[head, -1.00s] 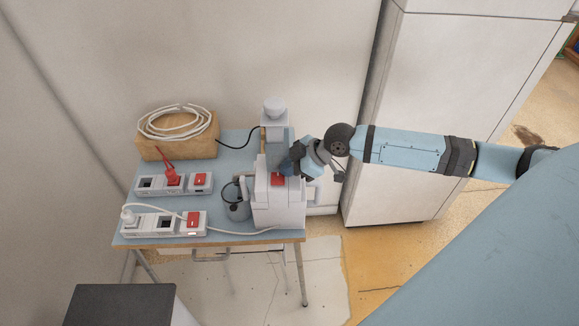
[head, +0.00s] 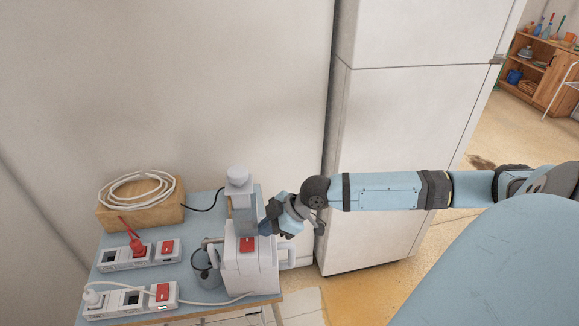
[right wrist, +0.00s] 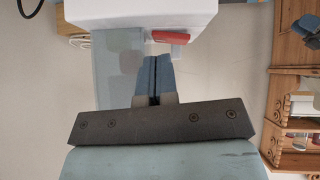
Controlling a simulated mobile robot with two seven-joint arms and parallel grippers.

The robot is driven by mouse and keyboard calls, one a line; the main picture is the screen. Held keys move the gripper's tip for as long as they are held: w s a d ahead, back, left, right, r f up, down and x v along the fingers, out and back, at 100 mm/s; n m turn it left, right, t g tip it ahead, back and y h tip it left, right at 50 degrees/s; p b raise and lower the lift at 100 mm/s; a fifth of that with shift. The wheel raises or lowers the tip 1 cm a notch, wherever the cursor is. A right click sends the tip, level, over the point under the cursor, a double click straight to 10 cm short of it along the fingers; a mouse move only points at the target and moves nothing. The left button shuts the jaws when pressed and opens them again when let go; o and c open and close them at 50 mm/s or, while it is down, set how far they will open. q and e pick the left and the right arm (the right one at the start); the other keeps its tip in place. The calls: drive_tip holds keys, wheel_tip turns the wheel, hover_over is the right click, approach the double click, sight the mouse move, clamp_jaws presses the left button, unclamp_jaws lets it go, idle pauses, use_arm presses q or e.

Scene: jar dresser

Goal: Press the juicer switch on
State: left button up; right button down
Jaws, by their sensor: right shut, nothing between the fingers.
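The white juicer (head: 252,268) stands on the right end of a small blue table. My right gripper (head: 266,229) is shut and empty, just right of the switch in the head view. In the right wrist view the closed fingertips (right wrist: 155,60) are close below the switch; I cannot tell whether they touch. Whether the switch is on or off is not clear. My left gripper is not in view.
Two power strips with red switches (head: 140,254) (head: 130,300) lie on the left of the table (head: 205,240). A white cable coil (head: 140,190) rests on a wooden block (head: 150,212). A grey cup (head: 205,268) stands left of the juicer. A white fridge (head: 410,110) stands behind my right arm.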

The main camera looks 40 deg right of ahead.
drive_tip(key=v, duration=1)
drive_tip(key=shift+b, duration=0.45)
drive_tip(key=shift+s+d+r, duration=0.15)
drive_tip(key=s+a+f+m+h, duration=0.1)
drive_tip(key=s+a+f, duration=0.3)
drive_tip(key=a, duration=0.3)
drive_tip(key=s+a+f, duration=0.4)
drive_tip(key=a, duration=0.2)
drive_tip(key=s+d+f+m+g+h, duration=0.1)
drive_tip(key=s+f+m+g+h, duration=0.1)
drive_tip(key=s+m+h, duration=0.55)
drive_tip(key=w+a+f+t+y, duration=0.2)
drive_tip(key=a+f+t, duration=0.1)
drive_tip(key=f, duration=0.3)
drive_tip(key=w+a+f+t+y+p, duration=0.1)
drive_tip(key=w+a+f+t+y, duration=0.1)
drive_tip(key=f, duration=0.4)
drive_tip(key=shift+w+a+f+t+y+p, duration=0.3)
drive_tip(key=shift+a+t+y, duration=0.25)
drive_tip(key=shift+t, duration=0.45)
